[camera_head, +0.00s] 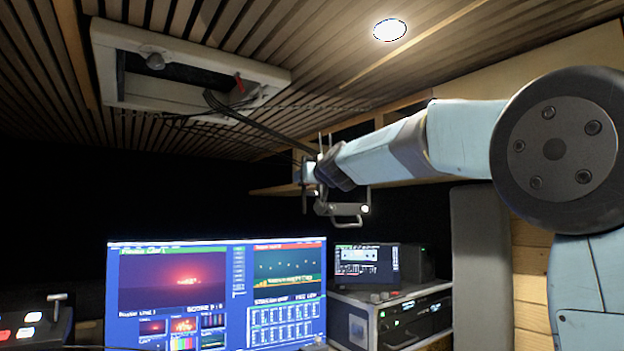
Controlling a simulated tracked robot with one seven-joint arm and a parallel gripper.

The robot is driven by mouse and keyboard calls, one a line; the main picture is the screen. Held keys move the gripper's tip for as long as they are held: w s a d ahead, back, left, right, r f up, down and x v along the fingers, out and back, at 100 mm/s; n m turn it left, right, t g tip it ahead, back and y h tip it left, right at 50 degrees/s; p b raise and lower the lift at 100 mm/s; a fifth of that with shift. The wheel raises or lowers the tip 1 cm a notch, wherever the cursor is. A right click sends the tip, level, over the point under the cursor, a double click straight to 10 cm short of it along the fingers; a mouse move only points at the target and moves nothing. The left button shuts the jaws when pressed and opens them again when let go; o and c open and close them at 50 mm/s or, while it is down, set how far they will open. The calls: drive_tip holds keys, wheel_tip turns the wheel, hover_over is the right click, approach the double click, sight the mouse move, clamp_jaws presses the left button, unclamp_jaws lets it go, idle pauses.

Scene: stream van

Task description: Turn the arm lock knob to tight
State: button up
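I cannot make out for certain which part is the arm lock knob. A small round grey knob (152,60) sits on the white frame of the ceiling hatch at the upper left. A small red lever (239,84) is at the frame's right side. My light-blue arm reaches in from the right, and my gripper (309,186) is at its far end near the middle of the picture, below and right of the hatch. It is small and partly overlapped by my arm, so its fingers and anything between them are unclear. No contact with the hatch shows.
The white ceiling hatch frame (190,52) has dark cables (265,126) hanging toward my wrist. Below are a large lit monitor (215,292), a smaller screen (366,262) and a rack unit (412,318). A control panel (35,322) is at lower left. A grey panel (480,265) stands right.

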drive_tip(key=shift+c, duration=0.3)
drive_tip(key=c, duration=0.9)
drive_tip(key=shift+s+d, duration=0.1)
drive_tip(key=shift+c, duration=0.4)
drive_tip(key=shift+m, duration=0.4)
drive_tip(key=m, duration=1.7)
drive_tip(key=shift+d+f, duration=0.2)
